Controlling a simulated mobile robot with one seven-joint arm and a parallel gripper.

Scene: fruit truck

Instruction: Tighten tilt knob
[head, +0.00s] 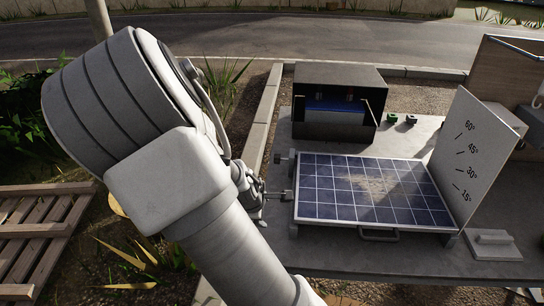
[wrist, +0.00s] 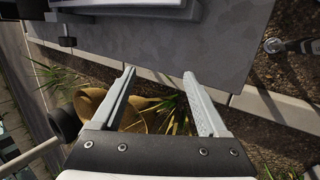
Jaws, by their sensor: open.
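The blue solar panel (head: 370,192) lies nearly flat on the grey table, beside an upright white angle board (head: 466,150) marked 15° to 60°. A small grey knob-like part (head: 283,159) sits at the panel's far left corner. I cannot be sure it is the tilt knob. My gripper (head: 287,196) is at the panel's left edge, beyond my arm. In the wrist view my gripper (wrist: 158,73) is open, with nothing between the fingers. There the panel's edge (wrist: 135,6) and a dark block (wrist: 68,42) show at the top left, apart from the fingers.
A black box (head: 335,105) stands at the table's back left, with two small dark-green parts (head: 401,119) beside it. A small grey plate with a handle (head: 492,240) lies at the right. A wooden pallet (head: 40,235) and plants are on the ground at left.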

